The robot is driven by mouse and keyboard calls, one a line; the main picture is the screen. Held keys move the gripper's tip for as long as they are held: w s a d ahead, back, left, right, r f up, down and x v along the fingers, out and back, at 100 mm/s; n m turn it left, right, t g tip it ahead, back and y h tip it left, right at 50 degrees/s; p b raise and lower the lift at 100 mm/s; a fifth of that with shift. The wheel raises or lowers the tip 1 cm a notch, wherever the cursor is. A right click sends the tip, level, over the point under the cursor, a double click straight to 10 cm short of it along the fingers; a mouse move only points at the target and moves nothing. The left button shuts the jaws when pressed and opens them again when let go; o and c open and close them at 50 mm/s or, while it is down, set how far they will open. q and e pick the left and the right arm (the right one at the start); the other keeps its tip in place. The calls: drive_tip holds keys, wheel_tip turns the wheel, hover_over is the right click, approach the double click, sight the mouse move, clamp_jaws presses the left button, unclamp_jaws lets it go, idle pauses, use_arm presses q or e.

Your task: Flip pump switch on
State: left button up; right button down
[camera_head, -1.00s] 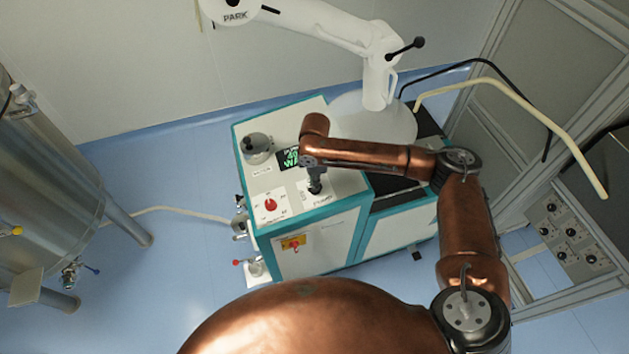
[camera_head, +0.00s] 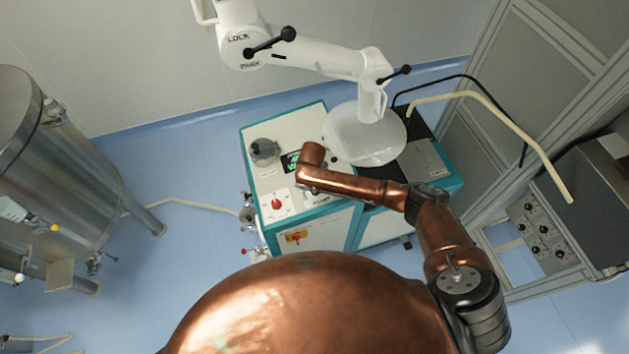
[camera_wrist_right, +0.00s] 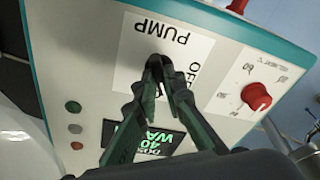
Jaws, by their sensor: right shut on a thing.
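The pump panel with its white PUMP / OFF label (camera_wrist_right: 135,72) shows in the right wrist view, on top of the white and teal machine (camera_head: 270,185). My right gripper (camera_wrist_right: 158,64) points at this label, its two dark fingers drawn together at the tips. It is shut on the pump switch, which the fingertips mostly hide, so its position cannot be read. In the head view my copper right arm reaches over the machine and covers the switch area. My left gripper is not in view.
A red knob (camera_wrist_right: 256,96) and a green-lit display (camera_wrist_right: 140,140) sit beside the label. A white arm-like apparatus (camera_head: 310,55) with a clear dome (camera_head: 365,140) stands behind. A steel tank (camera_head: 55,160) is at left, a metal frame at right.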

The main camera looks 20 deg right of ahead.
drive_tip(key=m+p, duration=0.3)
drive_tip(key=shift+s+a+r+m, duration=0.1)
drive_tip(key=shift+r+m, duration=0.05)
drive_tip(key=shift+m, duration=0.15)
drive_tip(key=shift+m+h+p, duration=0.5)
drive_tip(key=shift+m+p, duration=0.75)
drive_tip(key=shift+m, duration=0.15)
drive_tip(key=c, duration=2)
unclamp_jaws()
drive_tip(key=v, duration=1.1)
drive_tip(key=shift+s+a+r, duration=0.1)
drive_tip(key=shift+s+r, duration=0.1)
drive_tip(key=shift+r, duration=0.1)
